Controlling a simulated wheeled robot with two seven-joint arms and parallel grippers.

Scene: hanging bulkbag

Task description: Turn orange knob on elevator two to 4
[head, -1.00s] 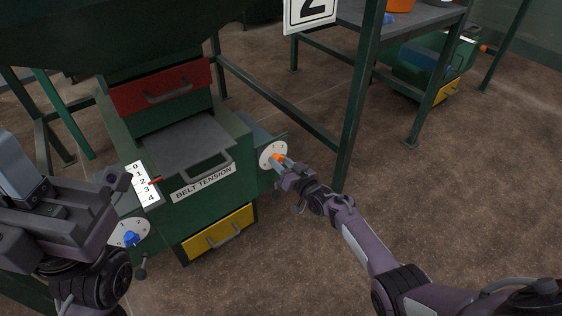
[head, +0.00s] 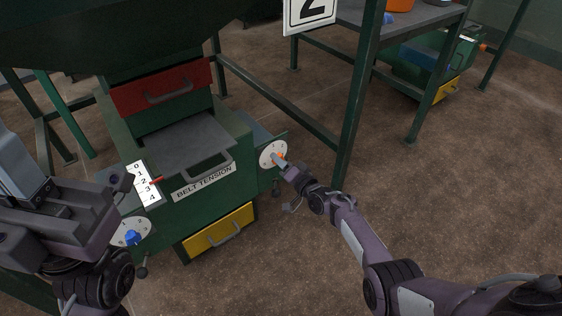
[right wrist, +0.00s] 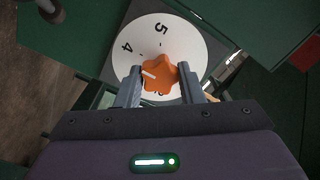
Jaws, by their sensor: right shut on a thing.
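The orange knob (right wrist: 166,75) sits on a white round dial (right wrist: 185,35) on the right side of the green machine. In the right wrist view, my right gripper (right wrist: 159,80) has one finger on each side of the knob and is shut on it. A pale line on the knob points left in that view, somewhat below the dial's 4; the 5 is at the top, and the lower numbers are partly hidden. In the head view, the dial (head: 267,150) shows behind my right gripper (head: 280,160). My left gripper (head: 118,188) is at the left; its fingers are unclear.
A blue knob (head: 131,237) on another dial is on the machine's left. A yellow drawer (head: 220,232) is below. A green stand leg (head: 353,110) rises close to my right arm.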

